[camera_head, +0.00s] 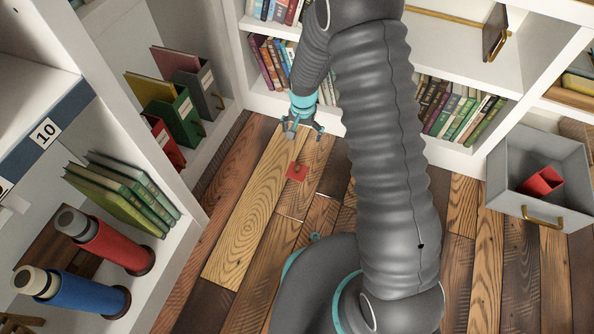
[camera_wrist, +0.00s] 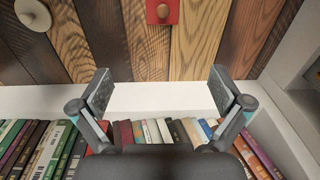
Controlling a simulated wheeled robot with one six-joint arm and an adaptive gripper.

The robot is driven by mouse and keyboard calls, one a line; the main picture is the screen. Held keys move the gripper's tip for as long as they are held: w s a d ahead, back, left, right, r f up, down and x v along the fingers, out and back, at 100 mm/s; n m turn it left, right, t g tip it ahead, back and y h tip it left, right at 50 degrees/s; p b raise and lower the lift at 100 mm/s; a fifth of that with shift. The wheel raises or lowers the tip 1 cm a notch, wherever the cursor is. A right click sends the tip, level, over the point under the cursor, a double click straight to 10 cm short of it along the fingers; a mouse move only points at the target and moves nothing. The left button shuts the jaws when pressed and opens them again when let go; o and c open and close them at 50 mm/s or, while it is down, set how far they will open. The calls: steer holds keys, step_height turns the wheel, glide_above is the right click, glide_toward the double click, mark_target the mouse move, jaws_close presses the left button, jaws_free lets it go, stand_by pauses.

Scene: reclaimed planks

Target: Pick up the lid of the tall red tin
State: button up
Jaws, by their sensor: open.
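A flat red square lid with a small brown knob (camera_head: 297,172) lies on the plank floor; it also shows cut off at the top edge of the wrist view (camera_wrist: 162,16). A red tin (camera_head: 541,182) lies tilted inside the grey open-topped box at the right; how tall it is I cannot tell. My gripper (camera_head: 302,134) is open and empty, above the floor beyond the lid, near the back shelf. In the wrist view the two fingers (camera_wrist: 161,92) stand wide apart with the lid past them, not between them.
The grey box (camera_head: 511,203) has a brass handle. A low white bookshelf (camera_head: 463,90) with books (camera_wrist: 150,131) stands close to my gripper. The left shelf holds binders, green books, a red canister (camera_head: 110,244) and a blue canister (camera_head: 85,293).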

steer(key=b, duration=0.1)
glide_toward(297, 168)
steer(key=shift+g, duration=0.3)
steer(key=f, duration=0.5)
steer(key=shift+w+a, duration=0.15)
steer(key=shift+w, duration=0.1)
steer(key=shift+w+f+b, duration=0.2)
steer(key=shift+f+b, duration=0.3)
steer(key=shift+f, duration=2.6)
steer(key=c, duration=1.6)
steer(key=shift+s, duration=0.1)
steer(key=shift+c, duration=0.8)
